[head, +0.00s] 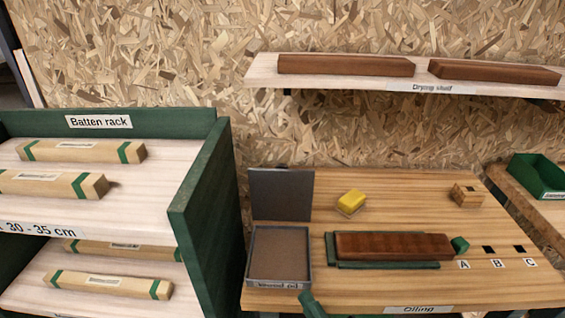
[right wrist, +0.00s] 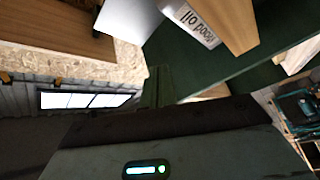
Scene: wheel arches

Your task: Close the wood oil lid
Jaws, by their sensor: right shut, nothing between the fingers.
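The wood oil tray (head: 279,284) is a shallow grey box with a brown floor at the left front of the oiling bench. Its flat dark grey lid (head: 281,194) stands open, upright at the tray's back edge. My right gripper (head: 309,302) shows only as a dark green tip at the bottom edge of the head view, just in front of the tray's right front corner. It is shut and empty, apart from the lid. In the right wrist view its fingers (right wrist: 158,86) are together, and the upside-down wood oil label (right wrist: 197,24) is close by. My left gripper is not in view.
A brown batten (head: 393,246) lies on a green holder right of the tray. A yellow sponge (head: 351,201) and a small wooden block (head: 467,195) sit behind. The batten rack (head: 205,190) stands close on the left. A drying shelf (head: 350,80) hangs above.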

